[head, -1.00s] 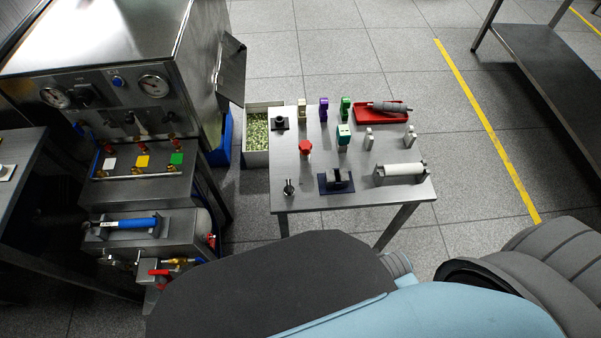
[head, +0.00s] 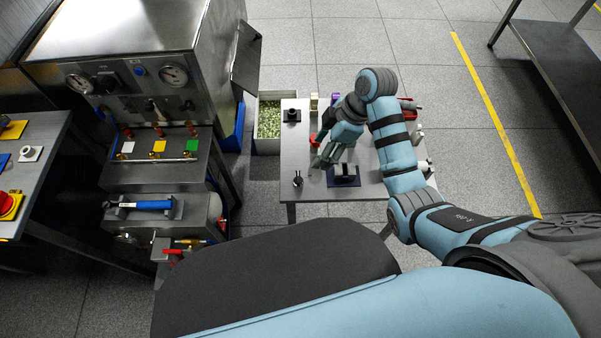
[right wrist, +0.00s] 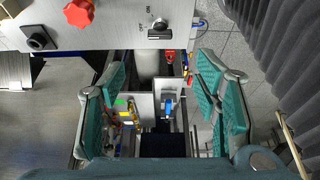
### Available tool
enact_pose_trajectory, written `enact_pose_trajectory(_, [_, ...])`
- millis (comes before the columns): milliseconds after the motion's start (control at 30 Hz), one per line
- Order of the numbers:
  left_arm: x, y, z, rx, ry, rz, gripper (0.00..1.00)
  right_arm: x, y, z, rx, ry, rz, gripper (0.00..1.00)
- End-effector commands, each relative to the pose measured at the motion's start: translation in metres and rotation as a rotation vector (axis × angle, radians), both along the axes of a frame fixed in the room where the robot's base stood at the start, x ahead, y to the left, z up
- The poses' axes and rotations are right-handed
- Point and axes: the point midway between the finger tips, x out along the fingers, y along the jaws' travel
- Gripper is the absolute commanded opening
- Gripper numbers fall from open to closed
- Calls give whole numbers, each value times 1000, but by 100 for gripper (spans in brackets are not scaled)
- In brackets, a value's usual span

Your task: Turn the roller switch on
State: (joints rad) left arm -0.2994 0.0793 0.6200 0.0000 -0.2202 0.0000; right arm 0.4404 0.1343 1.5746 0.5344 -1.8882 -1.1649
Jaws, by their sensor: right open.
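A small metal lever switch (head: 297,180) stands at the table's front left corner. In the right wrist view the switch (right wrist: 158,27) sits by the printed words ON and OFF on the table's edge. I cannot tell its setting surely. My right gripper (head: 325,158) is over the table, just right of the switch and apart from it. In the right wrist view its green-padded fingers (right wrist: 161,75) are wide apart with nothing between them, and the switch shows beyond their tips. The white roller at the table's right is mostly hidden behind my right arm. My left gripper is not in view.
A dark blue stand (head: 343,176) is close to my right gripper. A red knob (right wrist: 78,12) and a black socket block (head: 291,115) are on the table (head: 290,150). A machine with gauges (head: 150,80) stands left, with a floor gap between. My arm hides several table items.

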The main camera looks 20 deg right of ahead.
Motion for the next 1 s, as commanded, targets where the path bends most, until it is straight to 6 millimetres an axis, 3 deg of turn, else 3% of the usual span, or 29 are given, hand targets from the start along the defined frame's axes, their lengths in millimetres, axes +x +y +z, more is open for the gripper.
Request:
enact_pose_trajectory(500, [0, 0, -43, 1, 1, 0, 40, 11, 46, -118, 1, 0, 4, 57])
enact_pose_trajectory(633, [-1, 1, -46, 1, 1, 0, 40, 13, 52, -129, 2, -2, 6, 57])
enact_pose_trajectory(867, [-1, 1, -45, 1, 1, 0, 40, 13, 52, -130, 0, -3, 5, 57])
enact_pose_trajectory(1000, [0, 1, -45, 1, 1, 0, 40, 13, 52, -130, 0, -3, 4, 39])
